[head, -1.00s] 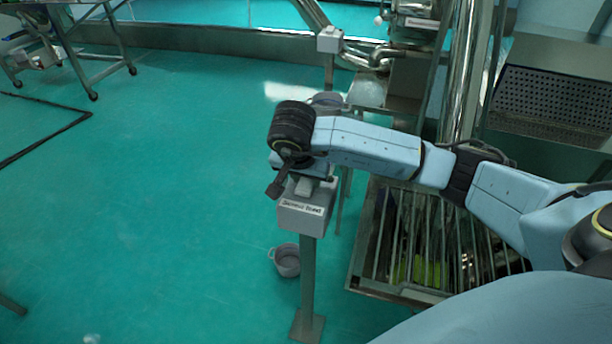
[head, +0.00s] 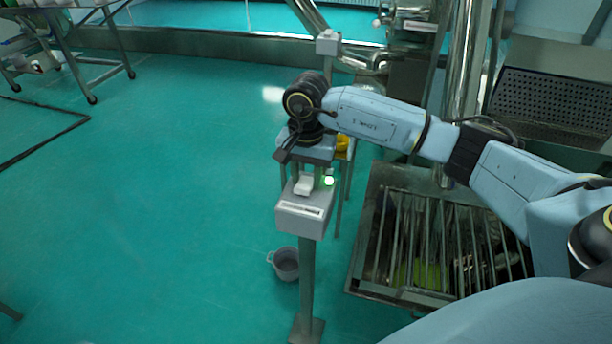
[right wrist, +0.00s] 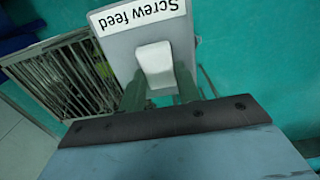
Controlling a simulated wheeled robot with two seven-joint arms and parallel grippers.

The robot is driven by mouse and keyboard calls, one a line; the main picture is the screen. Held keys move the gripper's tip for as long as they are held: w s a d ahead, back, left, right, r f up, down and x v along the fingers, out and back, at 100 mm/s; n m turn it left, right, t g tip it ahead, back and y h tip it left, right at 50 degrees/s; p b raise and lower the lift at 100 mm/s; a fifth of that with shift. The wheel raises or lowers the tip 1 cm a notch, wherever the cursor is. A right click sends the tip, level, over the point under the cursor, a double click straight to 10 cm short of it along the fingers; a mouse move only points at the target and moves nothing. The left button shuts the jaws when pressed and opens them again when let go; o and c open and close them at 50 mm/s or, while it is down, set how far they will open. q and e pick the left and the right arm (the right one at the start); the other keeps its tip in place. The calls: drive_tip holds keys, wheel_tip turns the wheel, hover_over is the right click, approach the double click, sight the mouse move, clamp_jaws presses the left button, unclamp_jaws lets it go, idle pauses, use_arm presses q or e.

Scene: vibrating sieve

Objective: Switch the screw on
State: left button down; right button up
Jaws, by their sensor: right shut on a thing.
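The grey screw feed box (head: 303,213) stands on a thin post, its label readable in the right wrist view (right wrist: 140,14). A white switch (head: 304,184) is on top of the box, and it also shows in the right wrist view (right wrist: 155,64). A green light (head: 329,181) glows beside it. My right gripper (head: 306,176) is over the box from behind, its two fingers on either side of the switch, shut on it. The exact finger contact is hard to see. My left gripper is not in view.
A grated metal tray (head: 440,245) stands right of the post, below my right arm. A small grey bucket (head: 286,264) is on the floor beside the post. Another grey box (head: 328,42) on a post stands farther back. The green floor at left is mostly clear.

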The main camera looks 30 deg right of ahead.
sight(306, 181)
drive_tip(key=o, duration=1)
drive_tip(key=shift+r, duration=0.1)
wheel_tip(306, 181, up, 13)
drive_tip(key=shift+r, duration=0.1)
